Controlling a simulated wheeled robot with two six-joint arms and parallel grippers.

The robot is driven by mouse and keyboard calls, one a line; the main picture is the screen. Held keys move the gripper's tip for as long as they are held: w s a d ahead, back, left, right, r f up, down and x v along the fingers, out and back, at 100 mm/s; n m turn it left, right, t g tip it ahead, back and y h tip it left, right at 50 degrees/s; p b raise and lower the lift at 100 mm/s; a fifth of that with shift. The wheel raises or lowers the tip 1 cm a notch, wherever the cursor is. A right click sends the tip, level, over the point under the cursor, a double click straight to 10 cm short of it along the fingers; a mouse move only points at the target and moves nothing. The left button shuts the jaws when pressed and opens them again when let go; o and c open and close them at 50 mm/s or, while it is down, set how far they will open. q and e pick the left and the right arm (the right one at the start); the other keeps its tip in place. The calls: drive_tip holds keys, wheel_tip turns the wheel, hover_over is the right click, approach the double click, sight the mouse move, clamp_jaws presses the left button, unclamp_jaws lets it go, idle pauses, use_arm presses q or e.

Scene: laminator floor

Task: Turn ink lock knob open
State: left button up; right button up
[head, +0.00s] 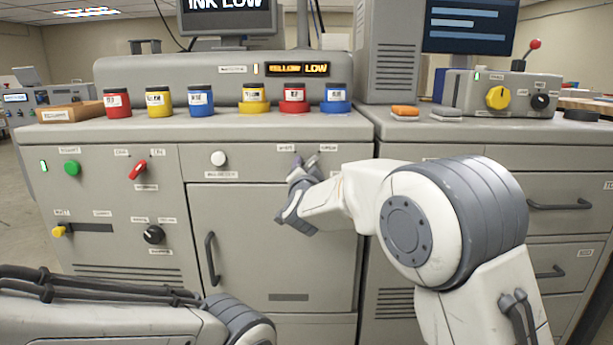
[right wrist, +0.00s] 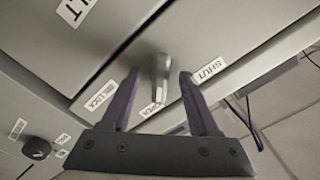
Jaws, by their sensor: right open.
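The ink lock knob (right wrist: 161,80) is a small grey lever-like handle on the grey cabinet front. In the right wrist view it stands between my two fingers, with a gap visible on each side. A SHUT label (right wrist: 209,69), an OPEN label (right wrist: 150,109) and an INK LOCK label (right wrist: 101,97) are around it. My right gripper (head: 305,162) is open at the upper right of the cabinet front in the head view, where it largely hides the knob. My left arm shows at the lower left, but its gripper is out of view.
Just below the counter edge is a white round knob (head: 218,158). A cabinet door handle (head: 212,258) is lower left of my right gripper. Ink jars, among them a red one (head: 117,102), stand on top. A drawer unit (head: 565,190) is at the right.

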drive_tip(key=s, duration=0.9)
drive_tip(key=shift+s, duration=0.4)
drive_tip(key=s+d+f+n+g+y, duration=0.1)
drive_tip(key=s+d+f+n+g, duration=0.3)
drive_tip(key=f, duration=0.5)
drive_tip(key=s+d+f+n+g+y, duration=0.1)
drive_tip(key=s+d+f+n+g, duration=0.25)
drive_tip(key=s+d+f, duration=0.35)
drive_tip(key=s+d+f+n+g+h, duration=0.1)
drive_tip(key=s+d+f+g, duration=0.35)
drive_tip(key=s, duration=0.35)
drive_tip(key=s+d+f+n+g+h, duration=0.1)
drive_tip(key=s+d+f+g, duration=0.2)
drive_tip(key=s+f, duration=0.35)
drive_tip(key=s+a+r+n+g+y, duration=0.1)
drive_tip(key=s+a+r+n+g, duration=0.2)
drive_tip(key=s+a, duration=0.4)
drive_tip(key=s+a+r+n, duration=0.3)
drive_tip(key=s+a+n, duration=0.1)
drive_tip(key=s+a, duration=0.3)
wheel_tip(320, 180, up, 26)
drive_tip(key=p, duration=2.6)
drive_tip(key=shift+d, duration=0.3)
